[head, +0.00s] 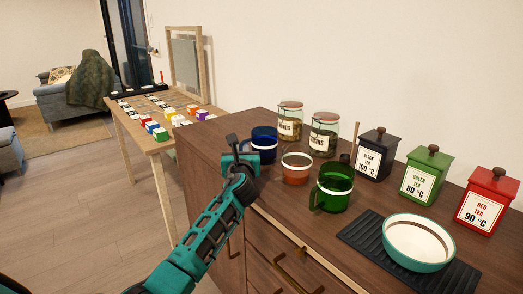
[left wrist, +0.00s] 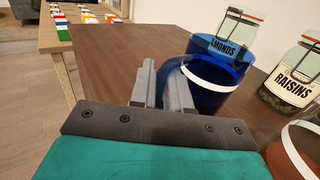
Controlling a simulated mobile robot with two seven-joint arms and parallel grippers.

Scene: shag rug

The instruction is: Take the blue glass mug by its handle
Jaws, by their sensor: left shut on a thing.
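The blue glass mug (head: 265,143) stands upright on the dark wooden cabinet near its left end; a white band rings it. It also shows in the left wrist view (left wrist: 228,78), with its handle side toward my gripper. My left gripper (head: 243,147) reaches the mug from the left. In the left wrist view its two fingers (left wrist: 162,84) are shut on the mug's handle, which is mostly hidden between and behind them. My right gripper is in neither view.
An amber cup (head: 296,169) and a green glass mug (head: 332,187) stand close to the right. Glass jars (head: 290,119) are behind. Black, green and red tea boxes (head: 424,174) line the back. A bowl (head: 418,243) sits on a black mat (head: 362,237).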

